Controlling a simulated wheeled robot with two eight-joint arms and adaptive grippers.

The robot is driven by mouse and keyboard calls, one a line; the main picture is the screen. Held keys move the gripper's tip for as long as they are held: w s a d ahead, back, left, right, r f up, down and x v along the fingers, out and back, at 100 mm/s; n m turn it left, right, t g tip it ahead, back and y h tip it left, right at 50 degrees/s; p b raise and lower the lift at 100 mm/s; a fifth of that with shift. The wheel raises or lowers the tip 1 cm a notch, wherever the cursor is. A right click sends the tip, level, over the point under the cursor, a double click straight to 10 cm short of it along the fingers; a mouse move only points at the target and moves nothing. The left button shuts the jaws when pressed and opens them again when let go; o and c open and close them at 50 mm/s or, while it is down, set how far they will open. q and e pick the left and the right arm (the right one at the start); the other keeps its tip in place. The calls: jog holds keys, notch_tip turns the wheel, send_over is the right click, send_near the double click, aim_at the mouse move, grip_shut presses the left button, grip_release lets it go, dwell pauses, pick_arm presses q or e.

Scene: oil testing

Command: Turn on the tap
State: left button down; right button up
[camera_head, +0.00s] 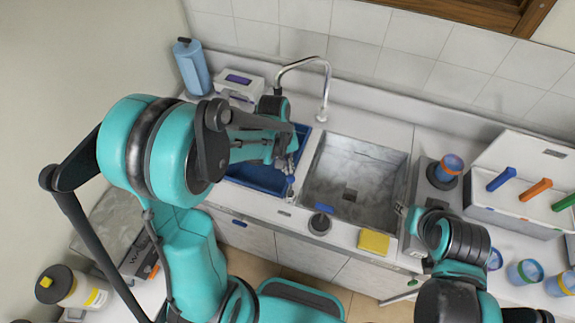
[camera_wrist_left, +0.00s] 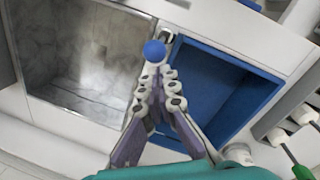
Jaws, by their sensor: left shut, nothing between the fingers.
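The tap (camera_head: 322,92) is a thin silver spout curving up behind the counter at the back of the sink (camera_head: 345,205). My left gripper (camera_head: 289,168) is shut and empty, over the strip between the blue basin (camera_head: 258,180) and the sink. A small blue ball (camera_head: 291,179) is right at its fingertips. In the left wrist view the ball (camera_wrist_left: 154,50) lies just beyond the closed fingers (camera_wrist_left: 155,85); contact is unclear. Whether the ball belongs to the tap cannot be told. My right gripper (camera_head: 399,209) is by the sink's right edge, its jaws too small to judge.
A dark round item (camera_head: 320,223) and a yellow sponge (camera_head: 374,242) are on the counter's front edge. A blue bottle (camera_head: 191,66) and white box (camera_head: 240,88) stand at back left. A rack (camera_head: 515,207) with coloured handles stands right.

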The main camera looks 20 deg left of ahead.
pick_arm(q)
jog(key=shift+s, duration=0.1)
jog(key=shift+s+t, duration=0.3)
jog(key=shift+t, duration=0.1)
jog(key=shift+s, duration=0.15)
jog(key=s+f+t+b, duration=0.1)
jog(key=s+t+b, duration=0.2)
jog(key=s+t, duration=0.2)
jog(key=s, duration=0.2)
jog(key=shift+s+a+f, duration=0.15)
jog(key=shift+s+f, duration=0.15)
jog(key=shift+w, duration=0.1)
jog(key=shift+w+f+b, duration=0.15)
jog(key=shift+w+b, duration=0.45)
jog(key=shift+w, duration=0.15)
